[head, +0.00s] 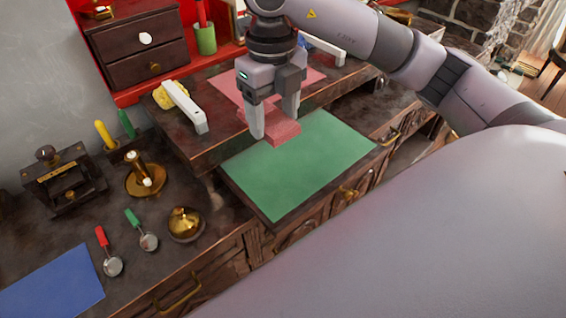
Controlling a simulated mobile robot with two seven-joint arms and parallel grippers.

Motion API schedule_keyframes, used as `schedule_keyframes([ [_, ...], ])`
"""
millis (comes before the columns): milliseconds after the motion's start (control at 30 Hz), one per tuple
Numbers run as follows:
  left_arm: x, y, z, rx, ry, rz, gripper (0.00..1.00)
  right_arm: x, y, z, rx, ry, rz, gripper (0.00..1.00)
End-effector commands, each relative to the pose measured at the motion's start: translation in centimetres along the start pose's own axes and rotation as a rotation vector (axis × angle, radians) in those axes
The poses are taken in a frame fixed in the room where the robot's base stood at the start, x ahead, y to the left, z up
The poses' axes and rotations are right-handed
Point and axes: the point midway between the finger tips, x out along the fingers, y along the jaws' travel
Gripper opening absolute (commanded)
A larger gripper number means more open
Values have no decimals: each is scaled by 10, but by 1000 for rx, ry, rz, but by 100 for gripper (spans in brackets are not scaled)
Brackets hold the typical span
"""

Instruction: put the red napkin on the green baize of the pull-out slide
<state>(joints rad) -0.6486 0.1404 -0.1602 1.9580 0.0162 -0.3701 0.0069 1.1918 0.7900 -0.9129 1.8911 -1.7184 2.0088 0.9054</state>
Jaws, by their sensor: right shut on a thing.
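My right gripper (273,121) comes down from above and is shut on the red napkin (284,134), a small folded pinkish-red block. The napkin is at the far left edge of the green baize (300,170) on the pull-out slide (272,216). I cannot tell whether it touches the baize or hangs just above it. The fingers hide part of it. The baize is otherwise bare. My left gripper is not in view.
A pink-red mat (232,90) lies on the raised shelf behind the gripper. A white handle-like bar (185,107) and yellow cloth (168,93) are left of it. A brass candlestick (143,178), a brass lidded pot (185,223) and a blue mat (52,284) occupy the left counter.

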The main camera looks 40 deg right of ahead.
Motion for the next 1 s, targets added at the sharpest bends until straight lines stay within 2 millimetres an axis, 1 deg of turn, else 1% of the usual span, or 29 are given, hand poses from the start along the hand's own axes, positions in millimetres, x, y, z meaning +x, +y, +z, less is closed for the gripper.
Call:
schedule_keyframes([
  [33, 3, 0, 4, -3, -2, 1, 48, 16, 1, -1, -2, 5, 2, 33],
  [133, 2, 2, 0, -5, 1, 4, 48, 39, 0, -1, 0, 5, -1, 33],
  [300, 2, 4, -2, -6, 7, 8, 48, 83, 0, -2, -2, 5, -1, 33],
  [400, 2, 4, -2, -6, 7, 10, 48, 102, 0, -1, -2, 2, 0, 33],
  [500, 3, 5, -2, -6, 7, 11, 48, 113, 0, 0, -2, 0, 0, 33],
  [667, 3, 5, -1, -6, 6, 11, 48, 124, 0, 0, -2, 0, 0, 33],
  [900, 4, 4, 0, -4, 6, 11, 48, 157, 0, 0, -3, 1, 0, 33],
  [1000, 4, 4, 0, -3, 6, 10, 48, 161, 0, 0, -4, -1, 0, 33],
])
